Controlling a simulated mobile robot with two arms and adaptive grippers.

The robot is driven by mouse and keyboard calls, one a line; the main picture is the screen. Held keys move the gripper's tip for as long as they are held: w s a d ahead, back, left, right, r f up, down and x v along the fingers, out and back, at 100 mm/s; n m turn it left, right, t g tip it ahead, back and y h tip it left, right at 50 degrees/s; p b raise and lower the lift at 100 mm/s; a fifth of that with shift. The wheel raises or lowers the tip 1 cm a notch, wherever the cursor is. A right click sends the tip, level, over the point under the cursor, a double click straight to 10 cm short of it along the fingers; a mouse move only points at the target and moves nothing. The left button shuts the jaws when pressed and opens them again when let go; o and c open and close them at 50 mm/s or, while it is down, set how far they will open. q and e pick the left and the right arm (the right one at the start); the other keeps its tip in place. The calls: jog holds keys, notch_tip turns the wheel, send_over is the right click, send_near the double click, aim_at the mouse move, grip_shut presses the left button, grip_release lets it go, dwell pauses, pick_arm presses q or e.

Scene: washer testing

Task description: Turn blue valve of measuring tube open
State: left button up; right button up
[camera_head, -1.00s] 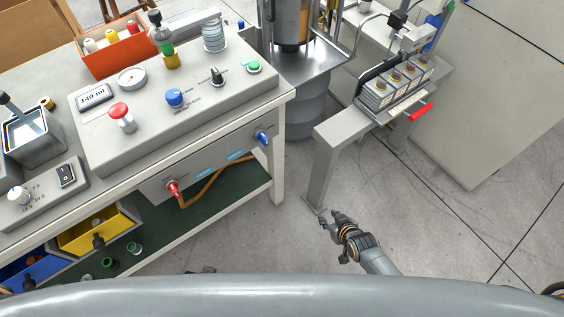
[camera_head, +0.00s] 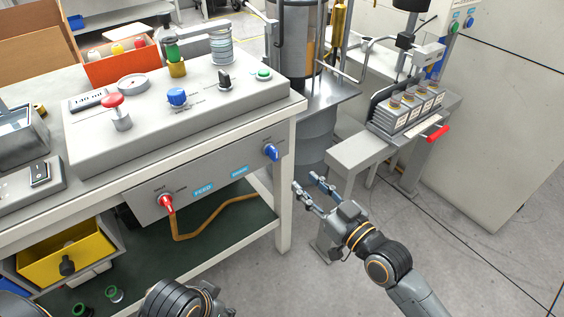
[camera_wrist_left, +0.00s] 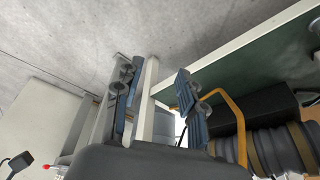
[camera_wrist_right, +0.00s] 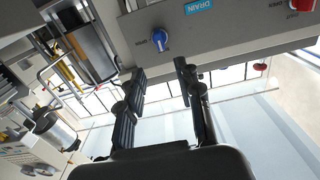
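A blue valve (camera_head: 271,152) sits at the right end of the grey front panel, beside a DRAIN label. In the right wrist view this valve (camera_wrist_right: 160,40) is ahead of the fingertips, with a gap. My right gripper (camera_head: 305,181) is open and empty, to the right of the valve and lower in the head view. My left gripper (camera_wrist_left: 153,68) is open and empty in its wrist view. In the head view only a part of my left arm shows at the bottom edge. A metal cylinder with an amber window (camera_head: 297,35) stands behind the bench; I cannot tell if it is the measuring tube.
A red valve (camera_head: 167,204) with an orange hose is on the same panel. A blue knob (camera_head: 177,97) and red button (camera_head: 114,101) are on top. A bench leg (camera_head: 284,205) and grey stand (camera_head: 360,150) flank my right gripper. Floor at right is clear.

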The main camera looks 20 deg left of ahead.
aim_at(277, 156)
jog(key=b+x, duration=0.1)
jog(key=x, duration=0.6)
jog(key=shift+w+a, duration=0.2)
jog(key=shift+a, duration=0.05)
jog(key=b+x, duration=0.1)
jog(key=x, duration=0.2)
jog(key=shift+w+a+f, duration=0.1)
jog(key=shift+w+a, duration=0.05)
jog(key=shift+w, duration=0.05)
pick_arm(q)
jog(key=shift+w+d+r+t+h, duration=0.15)
jog(key=shift+w+d+t, duration=0.25)
jog(key=shift+w, duration=0.55)
jog(key=shift+w+d+f+t+h, duration=0.15)
jog(key=shift+w+t, duration=0.45)
jog(key=shift+w, duration=0.3)
jog(key=shift+w+d+r+t+h, duration=0.1)
jog(key=shift+w+d+t, duration=0.3)
jog(key=shift+w, duration=0.55)
pick_arm(e)
jog(key=shift+w+a, duration=0.3)
jog(key=shift+a, duration=0.1)
pick_arm(q)
jog(key=shift+a, duration=0.1)
pick_arm(e)
grip_shut()
